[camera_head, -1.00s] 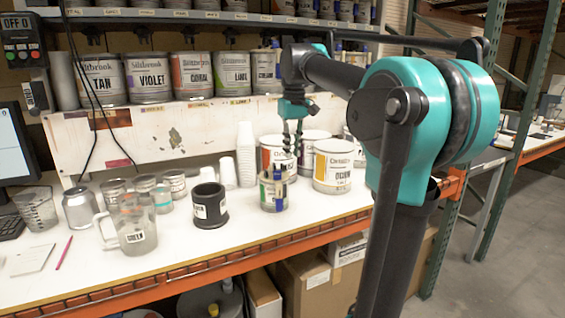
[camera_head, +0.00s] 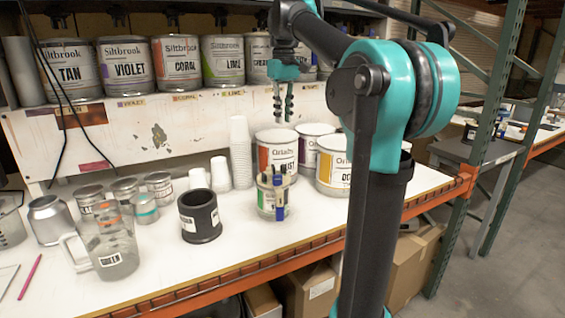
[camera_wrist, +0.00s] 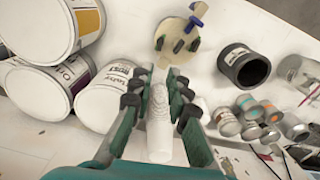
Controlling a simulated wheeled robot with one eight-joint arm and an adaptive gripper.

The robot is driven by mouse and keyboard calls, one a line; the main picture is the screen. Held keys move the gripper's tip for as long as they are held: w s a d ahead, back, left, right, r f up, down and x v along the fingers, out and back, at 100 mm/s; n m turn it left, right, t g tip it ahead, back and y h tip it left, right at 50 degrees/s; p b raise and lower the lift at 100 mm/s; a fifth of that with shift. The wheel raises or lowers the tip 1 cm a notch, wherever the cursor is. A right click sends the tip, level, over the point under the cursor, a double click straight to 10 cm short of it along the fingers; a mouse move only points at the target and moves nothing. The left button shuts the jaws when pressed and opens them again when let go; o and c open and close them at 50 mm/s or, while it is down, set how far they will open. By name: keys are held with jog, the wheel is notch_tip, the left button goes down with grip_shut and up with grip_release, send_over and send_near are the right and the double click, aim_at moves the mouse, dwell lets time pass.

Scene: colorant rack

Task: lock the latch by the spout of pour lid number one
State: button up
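My gripper (camera_head: 283,113) hangs above the bench, near the shelf front and above the white cans. It is empty, with its fingers apart. In the wrist view, the gripper (camera_wrist: 161,72) points down, with a stack of white cups (camera_wrist: 160,132) below and between the fingers; it does not hold them. I cannot make out a pour lid, spout or latch in either view. The tops of the right-hand cans on the upper shelf are cut off by the frame or hidden behind my arm.
Labelled cans, such as Tan (camera_head: 69,72) and Coral (camera_head: 180,62), line the shelf. Below stand white cans (camera_head: 276,150), a cup stack (camera_head: 241,154), a tool-filled container (camera_head: 266,200), a black pot (camera_head: 199,218) and a clear jug (camera_head: 113,250). The bench front is mostly clear.

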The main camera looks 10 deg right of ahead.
aim_at(283, 166)
notch_tip(283, 166, down, 16)
jog(key=shift+f, duration=0.1)
dwell(0.4)
jog(key=shift+c, duration=0.6)
grip_shut()
